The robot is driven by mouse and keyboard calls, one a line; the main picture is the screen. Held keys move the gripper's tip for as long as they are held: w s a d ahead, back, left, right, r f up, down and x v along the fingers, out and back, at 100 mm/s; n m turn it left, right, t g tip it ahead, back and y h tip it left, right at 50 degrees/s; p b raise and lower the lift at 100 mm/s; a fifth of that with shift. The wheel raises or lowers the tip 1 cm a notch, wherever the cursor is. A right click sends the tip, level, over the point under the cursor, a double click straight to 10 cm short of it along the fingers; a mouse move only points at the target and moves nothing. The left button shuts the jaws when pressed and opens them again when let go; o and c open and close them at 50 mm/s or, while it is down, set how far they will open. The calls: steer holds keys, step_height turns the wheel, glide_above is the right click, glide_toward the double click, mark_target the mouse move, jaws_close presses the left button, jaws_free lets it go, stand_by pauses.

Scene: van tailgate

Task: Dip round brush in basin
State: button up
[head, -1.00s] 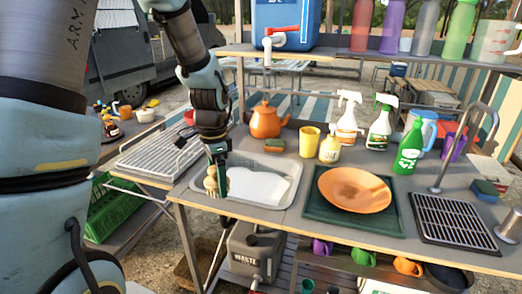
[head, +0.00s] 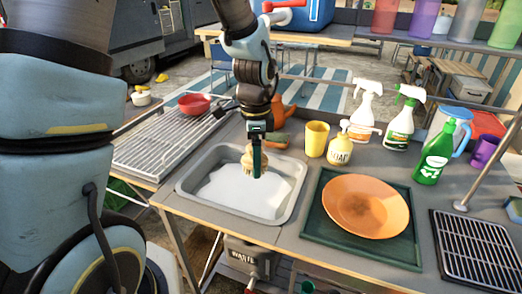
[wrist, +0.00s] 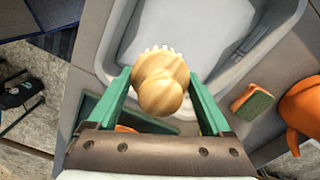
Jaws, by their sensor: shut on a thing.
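A round wooden brush (head: 251,160) with pale bristles is held in my gripper (head: 257,165), over the grey basin (head: 184,190). The basin holds white, sudsy-looking water (head: 240,195). In the wrist view the brush (wrist: 160,85) sits between my green fingers, knob towards the camera, with white bristles showing at its far edge. The basin (wrist: 108,45) lies beyond it in that view. I cannot tell whether the bristles touch the water; the brush hides that spot.
An orange plate (head: 365,205) lies on a green mat (head: 318,222) right of the basin. A yellow cup (head: 316,139), soap bottle (head: 340,150) and spray bottles (head: 399,122) stand behind. A drying rack (head: 160,145) is left.

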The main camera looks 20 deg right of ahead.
steer(key=shift+f+b, duration=5)
steer(key=shift+f, duration=1.9)
steer(key=shift+r, duration=0.1)
step_height(320, 180, up, 12)
steer(key=p, duration=1.1)
steer(key=shift+r, duration=0.2)
steer(key=shift+f, duration=0.2)
